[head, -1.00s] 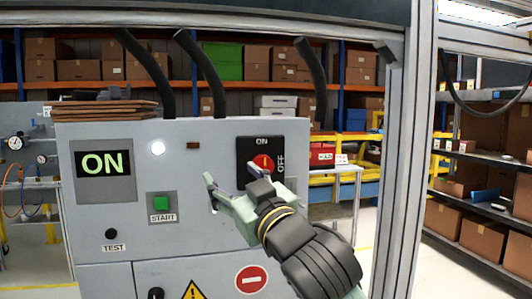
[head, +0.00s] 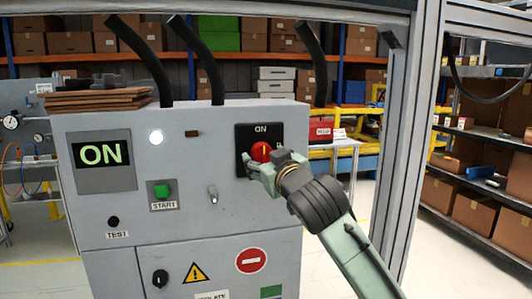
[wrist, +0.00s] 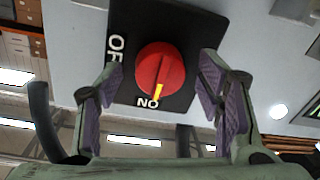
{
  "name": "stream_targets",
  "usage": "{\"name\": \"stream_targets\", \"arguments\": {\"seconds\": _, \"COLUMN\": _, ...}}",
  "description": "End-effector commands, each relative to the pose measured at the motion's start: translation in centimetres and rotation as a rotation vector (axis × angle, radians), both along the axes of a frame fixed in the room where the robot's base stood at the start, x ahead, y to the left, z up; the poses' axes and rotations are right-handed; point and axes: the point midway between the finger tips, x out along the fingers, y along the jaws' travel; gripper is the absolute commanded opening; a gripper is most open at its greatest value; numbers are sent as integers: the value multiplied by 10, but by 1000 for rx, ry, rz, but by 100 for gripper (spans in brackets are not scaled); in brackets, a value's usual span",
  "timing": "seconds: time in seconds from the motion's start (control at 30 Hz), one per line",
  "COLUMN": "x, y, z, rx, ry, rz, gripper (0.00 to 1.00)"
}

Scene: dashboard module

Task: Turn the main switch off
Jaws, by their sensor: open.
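The main switch is a red round knob (head: 261,152) on a black square plate (head: 245,133) at the upper right of the grey cabinet front. In the wrist view the red knob (wrist: 160,69) has a raised grip bar with a yellow mark pointing at the word ON; OFF is printed to the side. My gripper (head: 262,165) is at the switch in the head view and partly covers the plate. In the wrist view my gripper (wrist: 165,90) is open, with one purple-padded finger on each side of the knob and visible gaps between. Whether a fingertip touches the plate cannot be told.
The cabinet has a lit green ON display (head: 101,155), a white lamp (head: 156,137), a green START button (head: 162,191), a toggle (head: 213,195) and a black TEST button (head: 113,221). A metal frame post (head: 410,150) stands to the right of the cabinet.

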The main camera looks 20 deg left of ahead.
Motion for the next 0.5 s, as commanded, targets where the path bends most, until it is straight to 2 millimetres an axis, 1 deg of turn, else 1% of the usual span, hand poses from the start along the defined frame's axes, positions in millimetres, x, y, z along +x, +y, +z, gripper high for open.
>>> {"name": "stream_targets", "arguments": {"seconds": 0.1, "x": 4, "y": 3, "z": 0, "rx": 0, "ry": 0, "rz": 0, "gripper": 61}}
{"name": "stream_targets", "arguments": {"seconds": 0.33, "x": 4, "y": 3, "z": 0, "rx": 0, "ry": -1, "rz": 0, "gripper": 61}}
{"name": "stream_targets", "arguments": {"seconds": 0.5, "x": 4, "y": 3, "z": 0, "rx": 0, "ry": -1, "rz": 0, "gripper": 50}}
